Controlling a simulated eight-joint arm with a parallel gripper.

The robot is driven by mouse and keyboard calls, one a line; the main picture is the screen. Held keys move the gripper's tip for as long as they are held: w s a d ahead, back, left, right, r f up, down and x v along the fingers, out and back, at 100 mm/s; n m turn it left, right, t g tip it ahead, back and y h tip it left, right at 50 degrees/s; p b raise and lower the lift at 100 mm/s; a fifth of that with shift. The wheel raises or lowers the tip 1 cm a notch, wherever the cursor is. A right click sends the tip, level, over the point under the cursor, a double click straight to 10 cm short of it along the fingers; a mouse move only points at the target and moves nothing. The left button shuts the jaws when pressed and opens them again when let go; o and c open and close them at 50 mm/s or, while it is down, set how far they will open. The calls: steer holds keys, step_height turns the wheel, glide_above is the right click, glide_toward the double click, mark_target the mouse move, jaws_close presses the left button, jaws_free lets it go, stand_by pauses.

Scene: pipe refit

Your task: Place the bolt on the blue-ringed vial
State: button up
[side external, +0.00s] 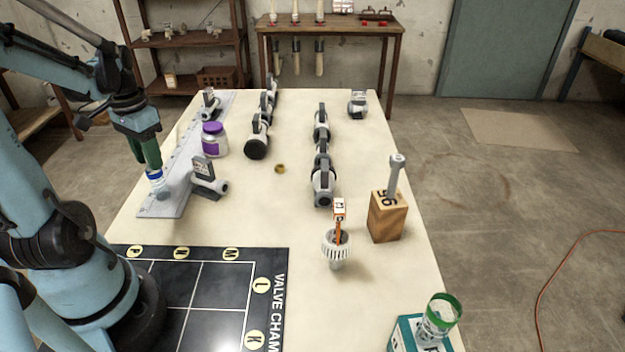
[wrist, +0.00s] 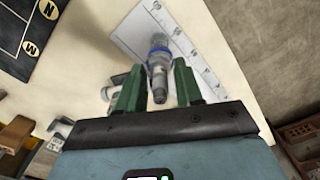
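The blue-ringed vial (side external: 158,186) stands at the left of the table on the ruler-marked plate. Its blue ring (wrist: 160,52) also shows in the wrist view. My gripper (side external: 153,166) is directly above the vial, pointing down. In the wrist view its green fingers (wrist: 159,88) are apart. A narrow grey piece (wrist: 160,84), which looks like the bolt, is between them, in line with the vial. A gap shows on each side of it. The fingers hide this piece in the side view, so I cannot tell whether it touches the vial.
A grey valve (side external: 205,180) lies just right of the vial. A purple-lidded jar (side external: 214,142) stands behind. Pipe fittings (side external: 322,165) line the middle. A wooden block (side external: 388,220) holds a grey tool (side external: 396,174). A black board (side external: 235,300) covers the near left.

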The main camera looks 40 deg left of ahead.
steer(key=shift+o, duration=1.3)
step_height(320, 180, up, 12)
steer(key=shift+r, duration=0.1)
steer(key=w+d+f+m+t, duration=0.1)
steer(key=w+d+f+t, duration=0.1)
steer(key=d, duration=0.5)
steer(key=w+d+f+m+t, duration=0.1)
steer(key=w+d, duration=0.3)
steer(key=d, duration=0.4)
steer(key=w+d+f+t, duration=0.4)
steer(key=d, duration=0.4)
steer(key=shift+d+m, duration=0.2)
steer(key=shift+m, duration=0.2)
